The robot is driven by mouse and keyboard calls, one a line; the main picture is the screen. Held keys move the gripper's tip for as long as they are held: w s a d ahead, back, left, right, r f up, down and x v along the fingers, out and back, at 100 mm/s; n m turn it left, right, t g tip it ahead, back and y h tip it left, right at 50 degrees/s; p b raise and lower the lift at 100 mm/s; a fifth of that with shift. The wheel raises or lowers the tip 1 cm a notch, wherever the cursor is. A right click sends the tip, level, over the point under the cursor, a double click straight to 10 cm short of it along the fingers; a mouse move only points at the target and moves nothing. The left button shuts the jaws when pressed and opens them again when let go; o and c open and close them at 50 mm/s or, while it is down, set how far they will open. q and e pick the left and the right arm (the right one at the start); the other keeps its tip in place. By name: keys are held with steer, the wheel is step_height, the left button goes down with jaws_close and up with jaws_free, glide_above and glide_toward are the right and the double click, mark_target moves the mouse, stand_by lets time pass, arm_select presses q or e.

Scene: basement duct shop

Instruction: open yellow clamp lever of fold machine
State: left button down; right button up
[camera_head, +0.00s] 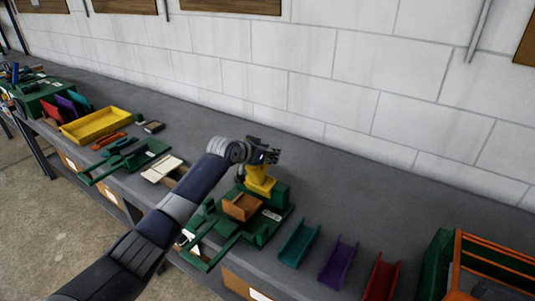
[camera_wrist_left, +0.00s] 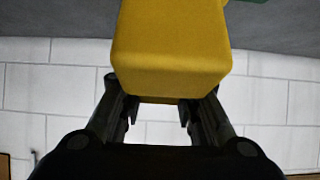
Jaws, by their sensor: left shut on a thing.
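The green fold machine (camera_head: 262,227) stands on the grey bench in the head view, with an orange-brown block (camera_head: 241,207) on its front. Its yellow clamp lever (camera_head: 259,181) stands upright at the back of the machine and fills the upper middle of the left wrist view (camera_wrist_left: 170,55). My left gripper (camera_head: 264,155) is at the top of the lever. In the wrist view its two fingers (camera_wrist_left: 160,112) lie on either side of the lever's end, shut on it. The fingertips are partly hidden by the lever. My right gripper is not in view.
Teal (camera_head: 298,240), purple (camera_head: 337,262) and red (camera_head: 381,279) channel pieces lie to the right of the machine. A green and orange rack (camera_head: 490,262) stands at the far right. A yellow tray (camera_head: 96,125) and another green tool (camera_head: 125,160) are to the left. A white wall (camera_head: 330,75) rises behind the bench.

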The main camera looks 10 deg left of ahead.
arm_select(q)
steer(key=shift+w+r, duration=0.15)
steer(key=shift+r, duration=0.3)
steer(key=c, duration=1.4)
jaws_free()
steer(key=shift+d, duration=0.1)
steer(key=shift+o, duration=1.1)
steer(key=shift+w+f, duration=0.1)
steer(key=shift+f, duration=0.25)
steer(key=shift+s+a+r, duration=0.2)
steer(key=shift+s, duration=0.3)
step_height(320, 180, up, 6)
glide_above(251, 169)
steer(key=shift+a, duration=0.1)
steer(key=shift+f, duration=0.1)
